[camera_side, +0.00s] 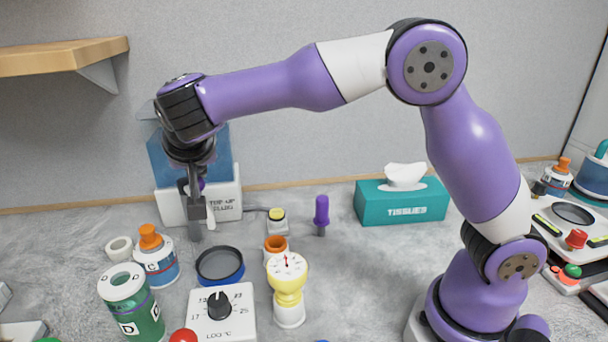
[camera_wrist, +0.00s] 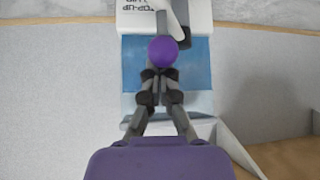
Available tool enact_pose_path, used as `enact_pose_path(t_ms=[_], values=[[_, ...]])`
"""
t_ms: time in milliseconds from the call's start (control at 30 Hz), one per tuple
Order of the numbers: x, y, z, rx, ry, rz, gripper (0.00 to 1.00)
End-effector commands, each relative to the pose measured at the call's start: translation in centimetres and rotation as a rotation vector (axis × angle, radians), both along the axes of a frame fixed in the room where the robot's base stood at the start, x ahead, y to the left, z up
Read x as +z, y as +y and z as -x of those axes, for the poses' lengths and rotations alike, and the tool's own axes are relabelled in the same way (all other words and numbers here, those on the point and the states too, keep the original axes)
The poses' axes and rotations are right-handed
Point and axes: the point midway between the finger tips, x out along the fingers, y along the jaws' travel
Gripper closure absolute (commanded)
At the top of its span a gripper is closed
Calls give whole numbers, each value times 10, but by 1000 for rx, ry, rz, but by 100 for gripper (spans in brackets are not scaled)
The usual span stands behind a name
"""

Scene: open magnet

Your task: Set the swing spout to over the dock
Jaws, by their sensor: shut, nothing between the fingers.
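The top-up fluid dispenser (camera_side: 228,200) stands against the back wall, with a white base and a translucent blue tank; it also shows upside down in the wrist view (camera_wrist: 135,60). A round purple knob (camera_wrist: 163,51) and a grey bar (camera_wrist: 162,22) with a white piece beside it lie in front of the dispenser, apparently the swing spout. My gripper (camera_wrist: 160,76) is shut and empty, its tips close to the knob; I cannot tell whether they touch. In the side view, my gripper (camera_side: 193,197) points down and hides part of the spout. I cannot tell which object is the dock.
A dark dish with a blue rim (camera_side: 220,266), an orange-capped bottle (camera_side: 157,258) and a white dial box (camera_side: 222,315) stand in front. A yellow gauge (camera_side: 288,280) and a purple-handled item (camera_side: 321,212) stand to the right, before a tissue box (camera_side: 402,203). A wooden shelf (camera_side: 60,55) juts out upper left.

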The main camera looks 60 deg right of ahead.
Motion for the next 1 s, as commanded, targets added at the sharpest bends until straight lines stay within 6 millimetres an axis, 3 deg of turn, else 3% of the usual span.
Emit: enact_pose_path(t_ms=[233,700,1000], values=[[13,9,9,5,-1,0,100],[79,43,59,2,-3,-1,100],[88,47,67,1,1,0,100]])
